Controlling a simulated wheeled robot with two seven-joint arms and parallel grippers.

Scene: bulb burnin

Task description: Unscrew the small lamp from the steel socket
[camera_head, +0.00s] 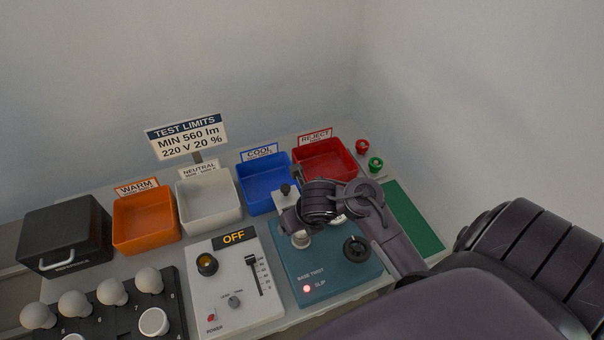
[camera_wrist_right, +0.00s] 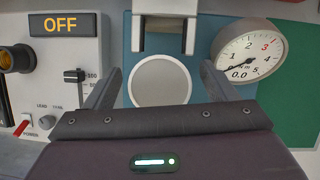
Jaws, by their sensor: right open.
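A pale round disc-faced thing (camera_wrist_right: 160,82), apparently the small lamp seen end-on, stands on the teal base-twist fixture (camera_head: 325,277). In the head view, a whitish rounded part (camera_head: 301,240) shows there just below my gripper. The steel socket is not clearly visible; the disc and my arm cover that spot. My right gripper (camera_head: 291,219) is over the fixture. In the right wrist view its two fingers (camera_wrist_right: 158,88) are open, one on each side of the disc, with gaps visible. My left gripper is not in view.
A grey metal bracket (camera_wrist_right: 165,40) stands close behind the disc. A dial gauge (camera_wrist_right: 247,52) reads near zero at right. A white test panel (camera_head: 236,290) showing OFF is left. Orange, white, blue (camera_head: 258,198) and red (camera_head: 350,165) bins line the back. Several bulbs stand in a dark rack (camera_head: 180,312).

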